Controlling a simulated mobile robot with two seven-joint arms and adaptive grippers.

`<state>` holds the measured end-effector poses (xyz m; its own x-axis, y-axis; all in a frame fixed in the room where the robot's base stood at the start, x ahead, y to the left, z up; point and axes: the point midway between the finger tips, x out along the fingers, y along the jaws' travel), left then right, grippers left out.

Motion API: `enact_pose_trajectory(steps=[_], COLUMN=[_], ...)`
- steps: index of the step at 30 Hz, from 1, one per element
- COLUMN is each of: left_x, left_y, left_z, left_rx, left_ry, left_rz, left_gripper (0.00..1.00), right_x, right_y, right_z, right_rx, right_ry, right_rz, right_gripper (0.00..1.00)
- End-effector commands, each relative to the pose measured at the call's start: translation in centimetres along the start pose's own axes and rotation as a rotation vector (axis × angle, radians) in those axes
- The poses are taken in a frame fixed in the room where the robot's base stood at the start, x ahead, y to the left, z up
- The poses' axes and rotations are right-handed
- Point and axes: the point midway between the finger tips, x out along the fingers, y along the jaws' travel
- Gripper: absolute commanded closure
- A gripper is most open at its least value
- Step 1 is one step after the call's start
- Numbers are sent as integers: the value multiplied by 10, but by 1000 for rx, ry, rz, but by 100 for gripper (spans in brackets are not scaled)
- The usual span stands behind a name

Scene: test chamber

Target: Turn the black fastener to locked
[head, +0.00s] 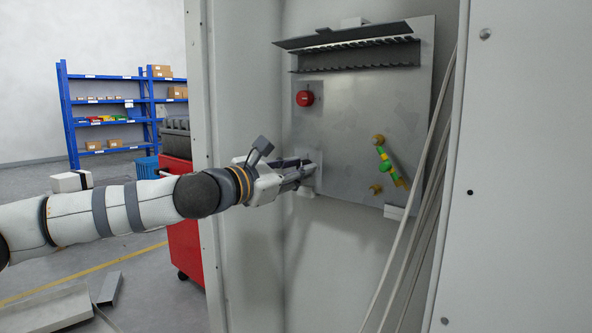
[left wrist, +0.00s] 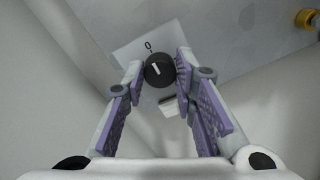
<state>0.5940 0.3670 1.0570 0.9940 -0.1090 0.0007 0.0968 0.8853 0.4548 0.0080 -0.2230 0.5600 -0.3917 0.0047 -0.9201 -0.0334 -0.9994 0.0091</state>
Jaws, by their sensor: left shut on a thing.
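The black fastener (left wrist: 157,74) is a round knob with a white line on it, set on a pale plate (left wrist: 127,57) marked "0" in the left wrist view. The white line stands nearly upright in that view, tilted a little. My left gripper (left wrist: 160,73) has its two purple-padded fingertips on either side of the knob and is shut on it. In the head view my left gripper (head: 312,166) reaches the lower left of the grey panel (head: 345,125) and hides the fastener. My right gripper is not in view.
A red button (head: 305,98) sits above my gripper. A green and yellow handle (head: 384,160) with brass fittings is to its right. A slotted shelf (head: 360,55) tops the panel. Loose cables (head: 425,190) hang at the right. A red cart (head: 185,230) stands left of the cabinet.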

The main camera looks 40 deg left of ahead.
Motion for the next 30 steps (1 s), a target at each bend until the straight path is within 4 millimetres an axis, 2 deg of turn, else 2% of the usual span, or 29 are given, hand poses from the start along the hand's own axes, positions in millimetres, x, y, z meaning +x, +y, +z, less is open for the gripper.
enact_pose_trajectory(steps=[11,30], left_x=[0,-1], left_y=[1,1], left_z=[2,4], left_rx=[111,698], left_ry=[3,19], left_rz=[0,-1], left_gripper=[100,100], right_x=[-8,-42], right_y=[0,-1], right_z=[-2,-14], right_rx=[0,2], right_ry=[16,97], right_rz=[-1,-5], right_gripper=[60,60])
